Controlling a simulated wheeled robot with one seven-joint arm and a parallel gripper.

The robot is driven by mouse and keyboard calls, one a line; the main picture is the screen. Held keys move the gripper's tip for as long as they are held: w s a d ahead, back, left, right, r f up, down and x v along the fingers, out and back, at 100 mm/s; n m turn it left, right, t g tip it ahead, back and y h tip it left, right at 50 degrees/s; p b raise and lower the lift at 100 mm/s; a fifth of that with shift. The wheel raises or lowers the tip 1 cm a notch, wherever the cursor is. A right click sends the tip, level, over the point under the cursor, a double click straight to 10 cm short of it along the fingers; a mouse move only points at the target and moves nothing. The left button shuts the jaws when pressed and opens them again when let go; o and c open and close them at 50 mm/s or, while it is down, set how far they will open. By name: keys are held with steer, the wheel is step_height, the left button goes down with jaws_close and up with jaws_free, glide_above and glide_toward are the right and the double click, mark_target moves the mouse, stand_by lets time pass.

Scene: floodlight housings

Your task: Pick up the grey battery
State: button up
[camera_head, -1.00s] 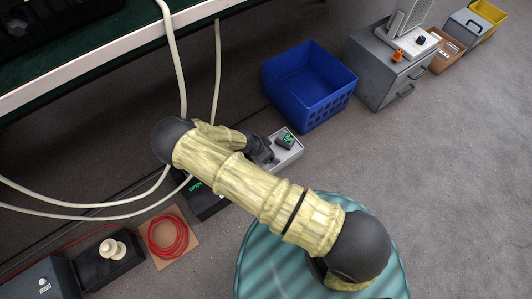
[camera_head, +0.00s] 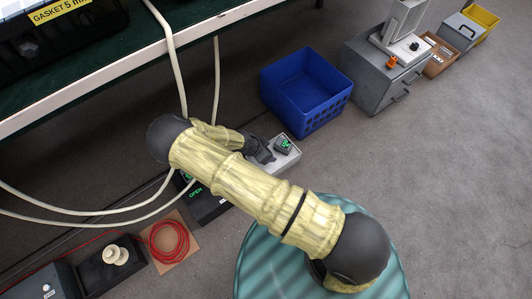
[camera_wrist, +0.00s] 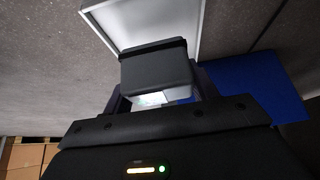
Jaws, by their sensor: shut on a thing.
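The grey battery (camera_head: 284,146) is a dark grey block with a green mark on top. It is at or just above the pale tray (camera_head: 291,160) in the head view; I cannot tell whether it touches the tray. My gripper (camera_head: 270,152) reaches it from the left and is shut on it. In the wrist view the battery (camera_wrist: 155,68) sits between the fingers of my gripper (camera_wrist: 160,92), with the pale tray (camera_wrist: 180,22) behind it. The fingers are partly hidden by the dark gripper body.
A blue crate (camera_head: 306,88) stands behind the tray, with a grey drawer cabinet (camera_head: 384,78) to its right. A dark box marked OPEN (camera_head: 205,207) is left of the tray. Pale cables (camera_head: 90,212) hang from the bench. Open floor (camera_head: 460,170) lies to the right.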

step_height(320, 180, up, 6)
steer(key=p, duration=0.2)
steer(key=shift+p, duration=0.4)
